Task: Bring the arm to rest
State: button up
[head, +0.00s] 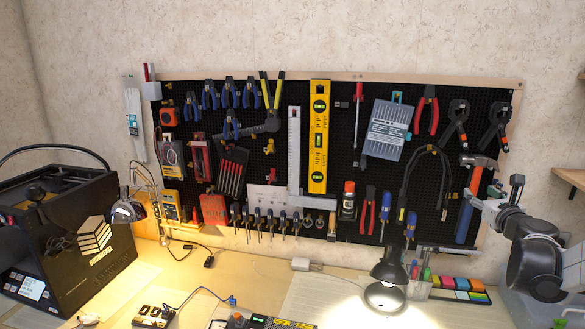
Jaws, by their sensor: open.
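My arm is at the right edge, grey with dark round joints. My gripper (492,196) is at its upper left end, in front of the right end of the pegboard (340,100). It is open, and I see nothing held in it. The fingertips are small and hard to make out.
Pliers, a yellow level (319,140) and other tools hang on the board. A lit black lamp (389,268) and a box of coloured notes (455,288) stand left of my arm. A black printer (65,235) fills the left. A wooden shelf (570,177) is at right.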

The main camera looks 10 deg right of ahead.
jog(key=s+a+f+n+g+y+b, duration=0.1)
jog(key=s+a+n+g+y, duration=0.2)
jog(key=a+n, duration=0.95)
jog(key=s+a+f+n+g+y+b, duration=0.15)
jog(key=s+a+n+y, duration=0.5)
jog(key=a, duration=1.15)
jog(key=s+a+f+n+g+h, duration=0.2)
jog(key=s+a+f+n, duration=0.2)
jog(key=s+n, duration=0.5)
jog(key=s+a+f+n+g+h, duration=0.3)
jog(key=s+a+f+n, duration=0.2)
jog(key=s+n, duration=0.4)
jog(key=shift+s+a, duration=0.15)
jog(key=shift+s, duration=1.05)
jog(key=shift+f, duration=0.1)
